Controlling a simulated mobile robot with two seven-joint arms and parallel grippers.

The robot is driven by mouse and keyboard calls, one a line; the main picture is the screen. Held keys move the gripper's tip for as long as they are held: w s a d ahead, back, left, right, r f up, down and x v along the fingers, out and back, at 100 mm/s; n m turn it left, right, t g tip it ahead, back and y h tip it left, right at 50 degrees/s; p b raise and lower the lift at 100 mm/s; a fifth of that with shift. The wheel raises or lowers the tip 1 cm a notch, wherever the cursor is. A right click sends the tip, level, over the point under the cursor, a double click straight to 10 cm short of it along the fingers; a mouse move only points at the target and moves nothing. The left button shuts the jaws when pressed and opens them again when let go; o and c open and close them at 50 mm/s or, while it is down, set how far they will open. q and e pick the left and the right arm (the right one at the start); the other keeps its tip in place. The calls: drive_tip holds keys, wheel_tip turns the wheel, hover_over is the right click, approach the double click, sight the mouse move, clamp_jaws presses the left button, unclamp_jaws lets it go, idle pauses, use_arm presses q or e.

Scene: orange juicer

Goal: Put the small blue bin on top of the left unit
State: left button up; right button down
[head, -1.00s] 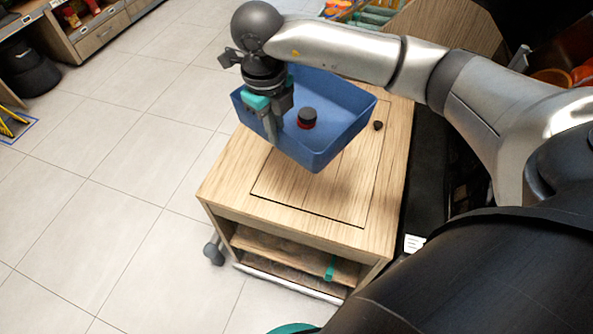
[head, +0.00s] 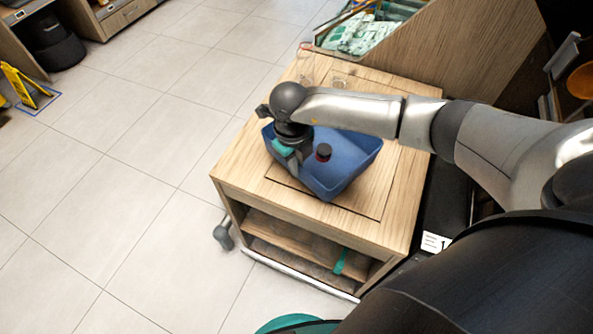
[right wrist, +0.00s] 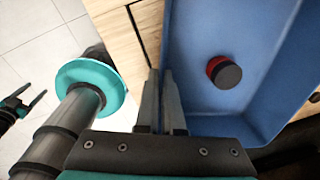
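The small blue bin (head: 345,165) is at the top of a wooden unit (head: 235,165), low over or on its top panel; I cannot tell whether it touches. My right gripper (head: 292,165) is at the bin's left wall. In the right wrist view its two fingers (right wrist: 160,100) are closed around the wall of the blue bin (right wrist: 225,110). A small round red-and-black object (head: 323,152) lies inside the bin. My left gripper is not in the head view; a small black-and-teal part at the wrist view's left edge may be it.
Another wooden unit (head: 455,50) with packets in its top stands behind. The first unit has an open shelf (head: 290,235) and a caster (head: 223,237). Tiled floor (head: 110,200) lies clear to the left. A yellow floor sign (head: 22,85) is far left.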

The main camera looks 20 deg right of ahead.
wheel_tip(320, 180, down, 2)
drive_tip(key=shift+f, duration=0.15)
drive_tip(key=c, duration=1)
unclamp_jaws()
drive_tip(key=shift+c, duration=0.2)
wheel_tip(320, 180, up, 12)
drive_tip(key=p, duration=0.2)
drive_tip(key=shift+s+a, duration=0.15)
drive_tip(key=shift+a, duration=0.3)
